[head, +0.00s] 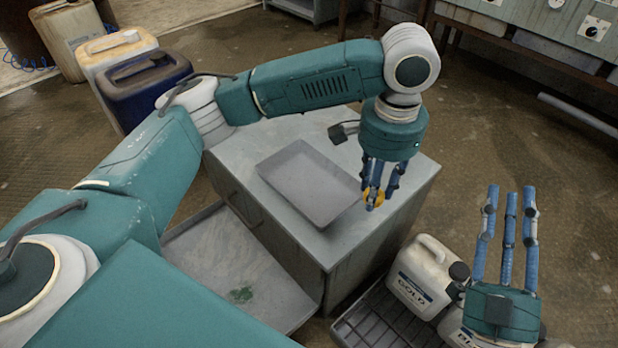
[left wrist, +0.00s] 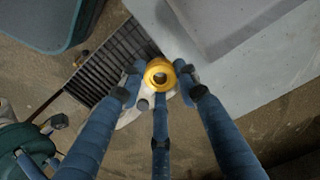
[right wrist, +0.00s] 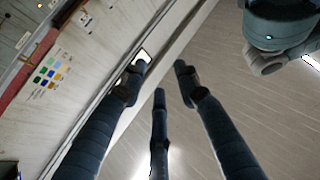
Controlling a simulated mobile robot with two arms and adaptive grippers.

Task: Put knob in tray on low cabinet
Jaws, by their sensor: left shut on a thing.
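The knob (head: 373,196) is yellow-orange, and my left gripper (head: 377,190) is shut on it. In the left wrist view the knob (left wrist: 160,75) sits between the blue fingertips, its round hollow facing the camera. The grey tray (head: 312,183) is shallow, looks empty and lies on the low cabinet (head: 415,178). In the head view the held knob appears just right of the tray, near the cabinet's right edge; its height is hard to tell. My right gripper (head: 511,195) is open and empty, fingers pointing up, right of the cabinet.
White jugs (head: 421,275) stand on a dark slatted grate (head: 368,325) in front right of the cabinet. Blue and cream jerrycans (head: 143,85) stand behind left. A lower open metal tray (head: 225,265) juts from the cabinet's front. A bench with dials (head: 560,25) is at the back right.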

